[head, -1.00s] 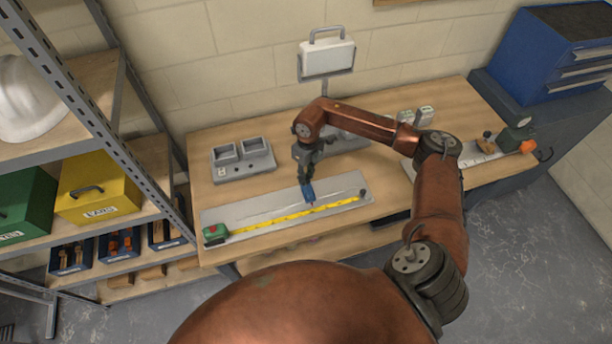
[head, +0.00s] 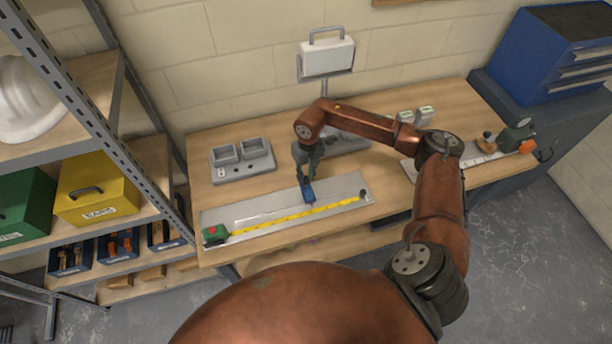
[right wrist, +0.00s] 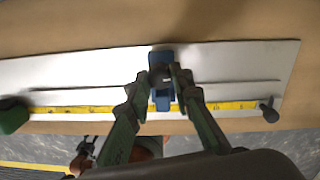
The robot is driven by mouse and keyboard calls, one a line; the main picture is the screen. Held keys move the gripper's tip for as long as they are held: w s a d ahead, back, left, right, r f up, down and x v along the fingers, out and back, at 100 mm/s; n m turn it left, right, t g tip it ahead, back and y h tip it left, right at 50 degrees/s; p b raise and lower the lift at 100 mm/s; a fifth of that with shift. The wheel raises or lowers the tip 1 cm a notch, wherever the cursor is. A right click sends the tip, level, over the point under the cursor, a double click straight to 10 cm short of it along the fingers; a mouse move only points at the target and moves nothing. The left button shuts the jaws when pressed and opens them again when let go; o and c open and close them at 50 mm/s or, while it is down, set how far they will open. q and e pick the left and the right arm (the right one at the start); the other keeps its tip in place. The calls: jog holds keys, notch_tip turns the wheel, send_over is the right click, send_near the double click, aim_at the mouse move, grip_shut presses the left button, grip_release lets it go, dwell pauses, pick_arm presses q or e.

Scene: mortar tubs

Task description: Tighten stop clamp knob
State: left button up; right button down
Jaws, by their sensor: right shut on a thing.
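The blue stop clamp (head: 308,190) sits on the grey metal plate (head: 240,216), across the yellow tape (head: 280,219). In the right wrist view the clamp (right wrist: 161,62) shows between the fingers, over the tape and the slot in the plate. A dark rounded knob (right wrist: 161,76) is on top of it. My right gripper (head: 307,182) comes down on the clamp from above; in the right wrist view its fingertips (right wrist: 162,77) are closed on the knob's two sides. The knob is mostly hidden in the head view. My left gripper is not in view.
The green tape measure (head: 215,234) is at the plate's left end, and a dark peg (head: 362,194) at its right end. A grey double tray (head: 243,160) stands behind. A second plate with tools (head: 480,154) lies at the right. A shelf rack (head: 135,100) stands at left.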

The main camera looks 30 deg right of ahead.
aim_at(308, 177)
jog(key=shift+w+r, duration=0.1)
jog(key=c, duration=1.7)
grip_release()
jog(key=r, duration=1.2)
jog(key=shift+d, duration=0.35)
jog(key=shift+f, duration=0.1)
